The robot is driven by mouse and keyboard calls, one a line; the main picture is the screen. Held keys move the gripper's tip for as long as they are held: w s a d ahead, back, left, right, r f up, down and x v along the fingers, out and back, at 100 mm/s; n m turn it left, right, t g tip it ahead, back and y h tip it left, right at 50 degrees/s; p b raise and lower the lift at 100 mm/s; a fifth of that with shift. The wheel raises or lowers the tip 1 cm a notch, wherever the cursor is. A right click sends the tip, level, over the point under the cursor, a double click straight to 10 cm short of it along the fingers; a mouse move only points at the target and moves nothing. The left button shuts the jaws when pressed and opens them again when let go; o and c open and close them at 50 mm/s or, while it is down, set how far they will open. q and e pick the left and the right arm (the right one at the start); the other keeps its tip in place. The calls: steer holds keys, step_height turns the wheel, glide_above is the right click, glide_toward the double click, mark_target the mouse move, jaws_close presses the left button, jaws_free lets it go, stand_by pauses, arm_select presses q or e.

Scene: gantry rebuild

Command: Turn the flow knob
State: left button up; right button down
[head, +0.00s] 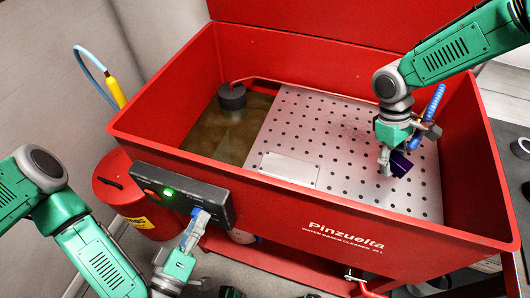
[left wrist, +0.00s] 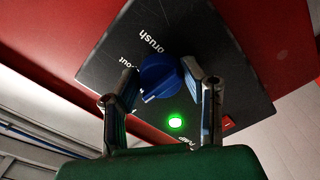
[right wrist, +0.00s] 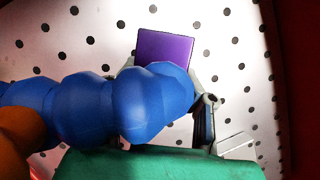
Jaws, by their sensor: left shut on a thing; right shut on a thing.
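The blue flow knob (left wrist: 160,76) sits on the black control panel (left wrist: 215,50) between words ending in "rush" and "out". A pale mark on its rim points toward the lower left of the left wrist view. My left gripper (head: 199,218) is shut on the knob, with a finger on each side of it; it largely hides the knob in the head view. My right gripper (head: 385,163) is over the perforated tray (head: 330,120), shut on a purple block (right wrist: 165,52). The block also shows in the head view (head: 401,165).
A green light (left wrist: 175,122) glows on the panel, near a red switch (left wrist: 228,122). A blue segmented hose (right wrist: 150,102) crosses close in front of my right gripper. The red basin's walls (head: 290,205) enclose the tray and murky liquid (head: 228,135).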

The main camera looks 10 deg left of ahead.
arm_select(q)
steer(key=shift+n, duration=0.3)
stand_by(0.4)
steer(key=o, duration=1.1)
steer(key=shift+a, duration=0.15)
steer(key=shift+o, duration=0.2)
steer(key=v, duration=1.2)
steer(key=shift+f, duration=0.15)
